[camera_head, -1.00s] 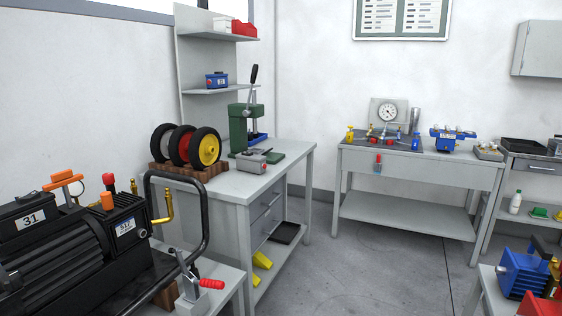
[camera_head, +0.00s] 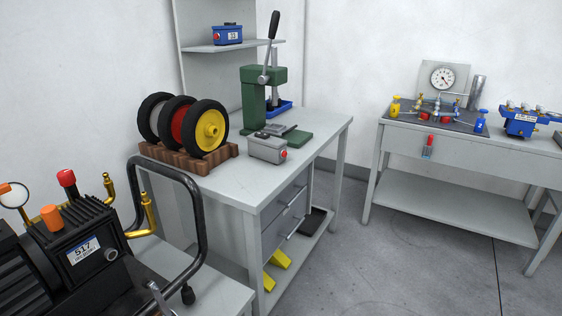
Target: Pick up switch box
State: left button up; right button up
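A small grey box (camera_head: 267,149) with a black knob on top and a red button on its right end sits on the workbench (camera_head: 228,182), near its front edge. It looks like the switch box. A blue box (camera_head: 227,35) with a red button and a white label stands on the wall shelf (camera_head: 208,48) above; it could also be a switch box, and I cannot tell for sure which is meant.
A green lever press (camera_head: 256,95) stands behind the grey box. Several wheels (camera_head: 207,130) stand in a wooden rack (camera_head: 190,157) to its left. A black machine (camera_head: 75,250) with a bent tube frame is at front left. Open floor (camera_head: 400,265) lies to the right.

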aim_at(267, 148)
jog(key=i+l+u, duration=0.15)
jog(key=i+l, duration=0.2)
jog(key=i+l+u, duration=0.2)
jog(key=i+l, duration=0.15)
jog(key=l, duration=0.15)
jog(key=i+l+u, duration=0.55)
jog(key=l, duration=0.25)
jog(key=i+l+u, duration=0.15)
jog(key=l+u, duration=0.4)
jog(key=l, duration=0.25)
jog(key=i+l+u, duration=0.2)
jog(key=l, duration=0.2)
jog(key=i+l+u, duration=0.15)
jog(key=l, duration=0.2)
jog(key=l+u, duration=0.2)
jog(key=l, duration=0.2)
jog(key=k, duration=0.2)
jog(key=i, duration=0.25)
